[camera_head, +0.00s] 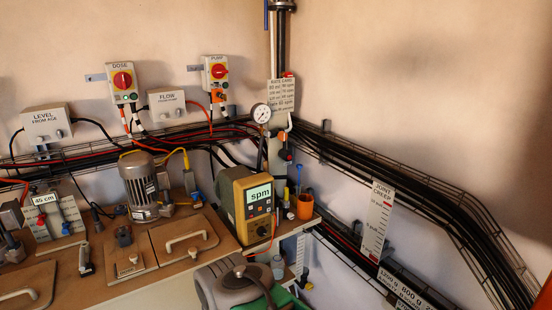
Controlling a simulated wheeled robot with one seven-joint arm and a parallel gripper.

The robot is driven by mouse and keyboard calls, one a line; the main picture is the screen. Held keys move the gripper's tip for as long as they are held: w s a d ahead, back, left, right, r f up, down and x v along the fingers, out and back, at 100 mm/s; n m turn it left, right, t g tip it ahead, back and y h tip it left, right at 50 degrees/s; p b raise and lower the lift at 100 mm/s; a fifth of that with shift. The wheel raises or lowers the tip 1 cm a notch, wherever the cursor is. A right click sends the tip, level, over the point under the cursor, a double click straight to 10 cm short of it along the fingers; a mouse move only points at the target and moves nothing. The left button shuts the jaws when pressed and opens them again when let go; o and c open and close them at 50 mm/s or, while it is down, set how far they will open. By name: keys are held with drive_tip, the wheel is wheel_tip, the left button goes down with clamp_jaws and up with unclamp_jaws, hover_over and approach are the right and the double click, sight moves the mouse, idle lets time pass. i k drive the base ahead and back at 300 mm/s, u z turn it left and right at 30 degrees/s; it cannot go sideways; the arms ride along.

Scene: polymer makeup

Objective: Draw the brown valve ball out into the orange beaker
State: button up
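An orange beaker (305,205) stands upright at the right end of the brown-topped bench, beside the yellow-brown meter. A thin blue upright item stands just behind it and to its left. I cannot pick out a brown valve ball; it is hidden or too small to tell. A vertical pipe with a pressure gauge (261,113) and small red-orange fittings runs down the wall behind the beaker. My gripper is not recognisable in this view.
The meter (247,203) reading "spm" and a grey motor (145,184) stand on the bench (110,236). Handled lids lie at its front. A grey rounded machine (230,286) stands before the bench. Cable trays (415,202) and a joint creep sign (377,221) line the right wall.

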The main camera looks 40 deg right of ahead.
sight(302, 216)
drive_tip(key=k, duration=1.2)
drive_tip(key=z, duration=0.75)
drive_tip(key=i, duration=1.6)
drive_tip(key=u, duration=0.3)
